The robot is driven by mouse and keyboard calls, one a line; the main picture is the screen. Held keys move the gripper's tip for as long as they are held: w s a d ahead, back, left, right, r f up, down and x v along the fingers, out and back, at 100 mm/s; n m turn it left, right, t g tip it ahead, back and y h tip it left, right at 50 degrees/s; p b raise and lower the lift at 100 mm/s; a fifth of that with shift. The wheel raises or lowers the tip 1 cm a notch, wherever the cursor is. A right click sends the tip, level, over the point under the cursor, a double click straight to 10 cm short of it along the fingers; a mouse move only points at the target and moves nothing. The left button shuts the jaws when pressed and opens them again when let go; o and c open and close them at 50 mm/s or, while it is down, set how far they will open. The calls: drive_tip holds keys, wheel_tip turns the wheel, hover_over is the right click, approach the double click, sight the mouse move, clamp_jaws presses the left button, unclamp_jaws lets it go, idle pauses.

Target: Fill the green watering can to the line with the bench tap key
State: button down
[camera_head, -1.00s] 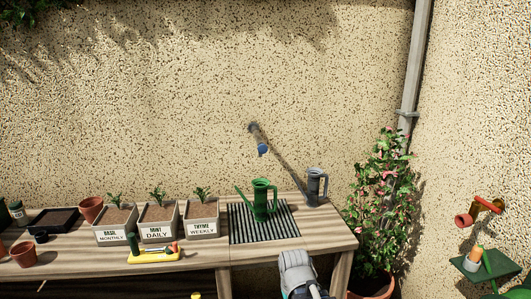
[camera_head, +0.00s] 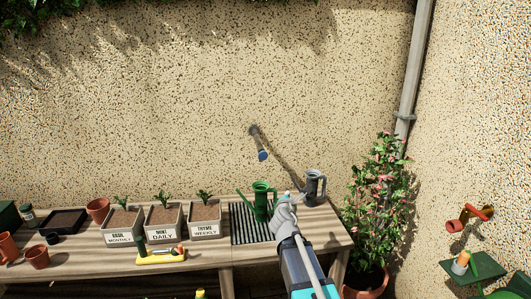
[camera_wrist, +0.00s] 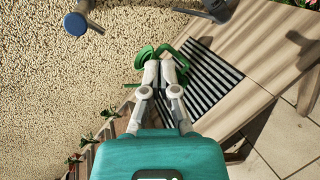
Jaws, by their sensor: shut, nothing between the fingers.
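The green watering can (camera_head: 261,203) stands upright on the black slatted grate (camera_head: 245,228) on the bench, spout to the left. In the wrist view the can (camera_wrist: 168,52) is partly hidden behind the fingers of my gripper (camera_wrist: 160,66). My gripper (camera_head: 288,200) is shut and empty, just to the right of the can in the head view; I cannot tell whether it touches it. A grey spout with a blue end (camera_head: 261,152) juts from the wall above the can. I cannot make out the tap key or the fill line.
A dark grey can (camera_head: 313,188) stands on the bench right of the grate. Labelled planters (camera_head: 163,219) and a yellow tray (camera_head: 161,257) lie to the left. A flowering shrub (camera_head: 378,200) is at right, beside a red-handled wall fitting (camera_head: 478,212).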

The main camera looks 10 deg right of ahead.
sight(263, 156)
drive_tip(key=w+a+r+n+t+y+p, duration=0.2)
drive_tip(key=w+a+r+n+y, duration=0.2)
drive_tip(key=n, duration=0.8)
wheel_tip(263, 156, up, 2)
drive_tip(key=shift+w+a+r+t+y, duration=0.2)
drive_tip(key=shift+a+t+y, duration=0.3)
drive_tip(key=shift+a, duration=0.5)
drive_tip(key=shift+w, duration=0.1)
drive_tip(key=w, duration=1.3)
drive_tip(key=shift+w, duration=0.35)
